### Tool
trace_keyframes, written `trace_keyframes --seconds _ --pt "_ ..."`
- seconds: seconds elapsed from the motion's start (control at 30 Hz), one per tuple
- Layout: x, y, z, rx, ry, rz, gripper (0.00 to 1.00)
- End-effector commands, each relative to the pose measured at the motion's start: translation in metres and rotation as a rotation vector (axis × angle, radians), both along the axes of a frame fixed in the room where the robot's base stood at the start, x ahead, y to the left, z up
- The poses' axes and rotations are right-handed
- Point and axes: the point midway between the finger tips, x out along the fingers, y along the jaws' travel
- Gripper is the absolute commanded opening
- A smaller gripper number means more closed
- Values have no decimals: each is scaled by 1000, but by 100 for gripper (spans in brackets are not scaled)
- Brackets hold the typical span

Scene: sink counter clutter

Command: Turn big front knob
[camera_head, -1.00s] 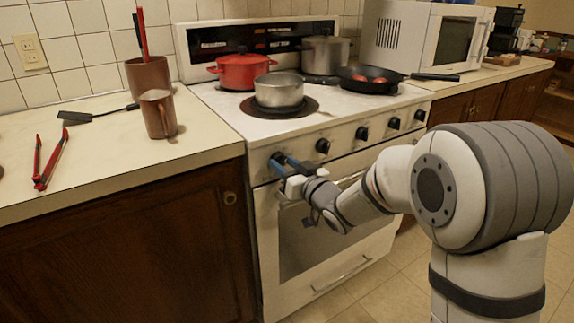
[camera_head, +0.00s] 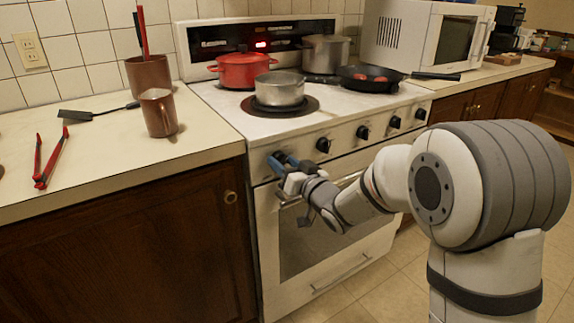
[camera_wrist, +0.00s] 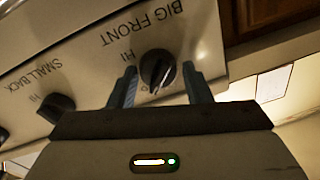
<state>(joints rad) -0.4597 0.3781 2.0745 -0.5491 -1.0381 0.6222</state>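The big front knob (camera_wrist: 157,70) is black and round, under an upside-down "BIG FRONT" label in the wrist view. It is the leftmost knob on the stove front in the head view, where my gripper (camera_head: 283,160) largely hides it. My gripper's two blue fingers (camera_wrist: 159,75) stand on either side of the knob, with a small gap visible beside it. The gripper looks open around the knob rather than clamped. The knob's pale pointer line is tilted a little from the vertical in the wrist view. The stove (camera_head: 330,225) display shows a red light.
The "SMALL BACK" knob (camera_wrist: 56,107) is beside my gripper. A grey pot (camera_head: 279,90) sits on the front left burner, with a red pot (camera_head: 242,72) behind it. A pan (camera_head: 352,84) is to the right. The counter (camera_head: 100,165) and its cabinet are left of the stove.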

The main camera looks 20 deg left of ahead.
Motion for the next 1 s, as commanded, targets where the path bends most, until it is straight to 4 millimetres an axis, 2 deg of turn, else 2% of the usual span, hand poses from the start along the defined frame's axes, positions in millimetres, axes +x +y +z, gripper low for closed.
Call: trace_keyframes --seconds 0.17,0.47,0.8,1.0 --pt "0 -1 -1 -2 2 -1 58" --pt "-3 -5 -2 -2 3 -3 58" --pt "-35 -49 -5 -3 4 -4 58" --pt "-46 -62 -7 -2 3 -3 58"
